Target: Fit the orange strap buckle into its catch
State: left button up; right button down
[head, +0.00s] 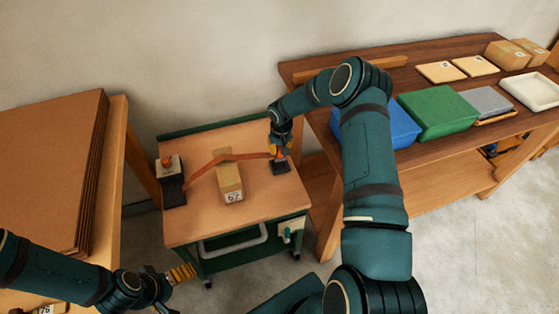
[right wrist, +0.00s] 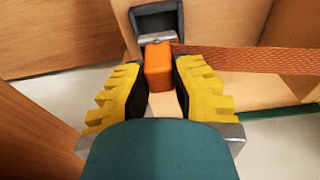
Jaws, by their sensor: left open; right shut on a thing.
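My right gripper (head: 280,150) is shut on the orange buckle (right wrist: 157,68) at the strap's end. The dark catch (head: 280,168) is just below this gripper in the head view. In the right wrist view the buckle's far end is close to the metal lip of the catch (right wrist: 143,24); whether they touch, I cannot tell. My left gripper (head: 182,274) is open and empty, in front of the cart.
The cart top (head: 190,230) is wooden with a green rim. A workbench (head: 440,58) at the right holds blue and green blocks, trays and small boxes. Brown sheets (head: 50,160) stand on a table at the left. My right arm hides part of the bench.

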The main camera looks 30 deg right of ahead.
aim_at(280, 158)
jog(key=shift+f+b, duration=0.4)
jog(key=shift+f, duration=2.1)
jog(key=shift+f+b, duration=0.4)
jog(key=c, duration=0.9)
grip_release()
jog(key=shift+c, duration=0.2)
